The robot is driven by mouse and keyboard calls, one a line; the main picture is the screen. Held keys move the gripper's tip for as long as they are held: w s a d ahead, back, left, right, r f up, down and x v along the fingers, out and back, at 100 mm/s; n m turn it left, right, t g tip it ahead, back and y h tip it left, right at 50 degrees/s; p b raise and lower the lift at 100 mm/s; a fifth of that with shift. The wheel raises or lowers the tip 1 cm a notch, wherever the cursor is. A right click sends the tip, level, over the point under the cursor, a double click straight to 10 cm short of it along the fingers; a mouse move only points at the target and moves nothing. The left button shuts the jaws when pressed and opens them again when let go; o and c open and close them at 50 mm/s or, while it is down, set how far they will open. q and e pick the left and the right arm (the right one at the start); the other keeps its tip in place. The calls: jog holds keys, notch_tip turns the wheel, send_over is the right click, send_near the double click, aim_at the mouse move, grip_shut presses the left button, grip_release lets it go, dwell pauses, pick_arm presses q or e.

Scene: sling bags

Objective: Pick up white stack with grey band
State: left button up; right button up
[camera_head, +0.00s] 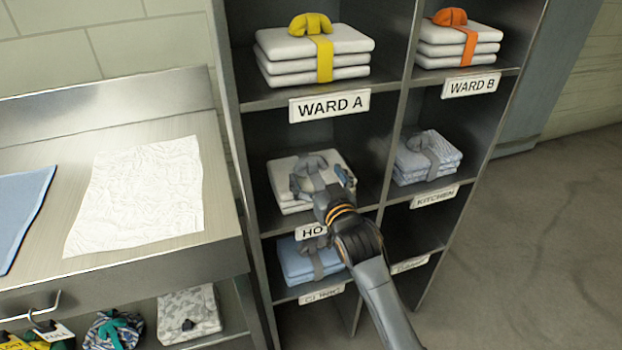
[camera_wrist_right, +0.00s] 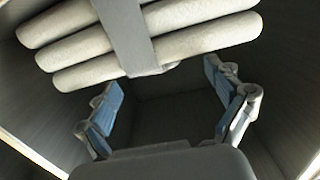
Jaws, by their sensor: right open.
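The white stack with grey band (camera_head: 289,179) sits in the middle-left cubby of the shelf, above a label partly hidden by my arm. In the right wrist view the stack (camera_wrist_right: 200,35) shows as three folded white layers with a grey band (camera_wrist_right: 128,30) around them. My right gripper (camera_head: 322,178) is at the cubby's opening in front of the stack, and its arm hides part of the stack. In the wrist view the right gripper (camera_wrist_right: 160,107) is open, its blue-padded fingers apart with nothing between them. The left gripper is not in view.
White stacks with yellow (camera_head: 315,55) and orange (camera_head: 458,42) bands fill the top cubbies. A patterned blue stack (camera_head: 428,158) sits right, a blue stack (camera_head: 300,262) below. Metal cubby walls (camera_head: 396,125) stand close around my gripper. A metal counter (camera_head: 225,215) with a white cloth is left.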

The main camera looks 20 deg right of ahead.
aim_at(313, 164)
jog(key=shift+w+d, duration=0.2)
jog(key=shift+w, duration=2.65)
jog(key=shift+c, duration=0.3)
jog(key=c, duration=1.8)
jog(key=shift+r, duration=0.15)
jog(key=shift+c, duration=0.3)
